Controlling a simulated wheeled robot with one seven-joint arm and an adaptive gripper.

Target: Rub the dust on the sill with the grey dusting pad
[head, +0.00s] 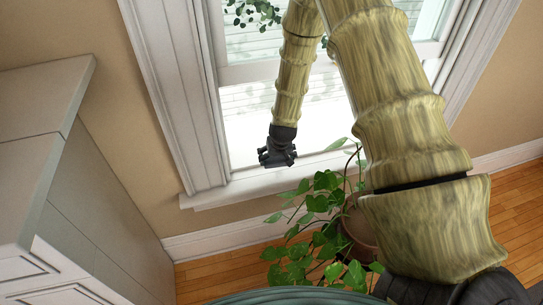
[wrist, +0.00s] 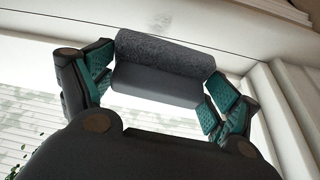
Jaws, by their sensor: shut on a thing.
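The grey dusting pad (wrist: 162,70) is a block with a rough darker face and a smoother lighter face. It sits between the teal-padded fingers of my gripper (wrist: 152,88) in the wrist view, and the gripper is shut on it. In the head view my gripper (head: 277,157) is dark and hangs in front of the window, just above the white sill (head: 245,188). I cannot tell whether the pad touches the sill.
A leafy potted plant (head: 322,205) stands below the sill, its upper leaves reaching close to it. The white window frame (head: 180,95) rises at the left. A pale cabinet (head: 90,190) stands further left. Wooden floor (head: 205,278) shows below the baseboard.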

